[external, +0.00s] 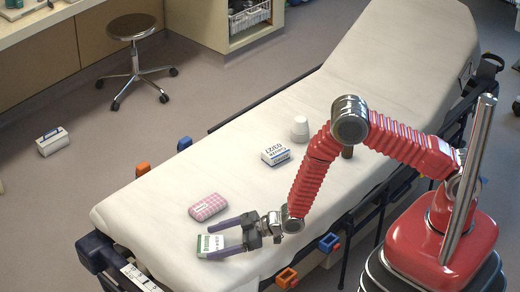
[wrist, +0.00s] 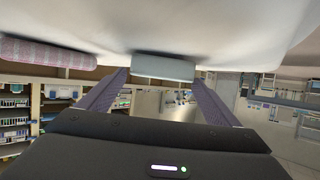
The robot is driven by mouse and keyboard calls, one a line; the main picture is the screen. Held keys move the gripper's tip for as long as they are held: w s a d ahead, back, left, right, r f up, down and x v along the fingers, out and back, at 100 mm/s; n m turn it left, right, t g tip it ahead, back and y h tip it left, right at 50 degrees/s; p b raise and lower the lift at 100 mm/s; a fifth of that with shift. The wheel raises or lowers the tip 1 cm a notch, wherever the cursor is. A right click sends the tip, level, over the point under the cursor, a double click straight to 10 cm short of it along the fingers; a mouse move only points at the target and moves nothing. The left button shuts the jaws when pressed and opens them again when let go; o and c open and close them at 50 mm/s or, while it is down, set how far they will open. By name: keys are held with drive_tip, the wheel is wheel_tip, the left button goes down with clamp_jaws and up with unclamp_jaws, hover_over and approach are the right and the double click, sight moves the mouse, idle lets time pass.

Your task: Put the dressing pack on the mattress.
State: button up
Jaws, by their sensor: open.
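A small white and green pack (external: 208,246), which I take for the dressing pack, lies on the white mattress (external: 145,212) near its foot end. Its label is too small to read surely. My gripper (external: 213,241) is open, its two purple fingers on either side of the pack. In the wrist view the pack (wrist: 163,68) shows as a pale block between the fingertips, against the mattress (wrist: 215,35) at the top. I cannot tell whether either finger touches it.
A pink checked pack (external: 208,206) lies close behind my gripper. A blue and white box (external: 275,152), a white cup (external: 300,128) and a brown item (external: 347,152) stand farther up the mattress. A white case (external: 52,141) and a stool (external: 132,28) are on the floor.

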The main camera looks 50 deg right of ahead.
drive_tip(key=v, duration=0.9)
drive_tip(key=shift+s+d, duration=0.1)
drive_tip(key=shift+s, duration=0.05)
idle(0.6)
drive_tip(key=w+d+r+m+h, duration=0.2)
drive_tip(key=w+d+r+h, duration=0.3)
drive_tip(key=d+r, duration=0.8)
drive_tip(key=s+d+r+m+h, duration=0.2)
drive_tip(key=s+d+r+m, duration=0.1)
drive_tip(key=d+r, duration=0.85)
drive_tip(key=s+d+r+m+g+h, duration=0.1)
drive_tip(key=s+d+r, duration=0.3)
drive_tip(key=s+d, duration=0.4)
drive_tip(key=s+d+r+m+g+h, duration=0.1)
drive_tip(key=s+d, duration=0.7)
drive_tip(key=s, duration=0.8)
wheel_tip(320, 180, up, 4)
drive_tip(key=shift+s+d+f+m+g, duration=0.25)
drive_tip(key=shift+s+m+g, duration=0.1)
drive_tip(key=shift+m+g, duration=0.6)
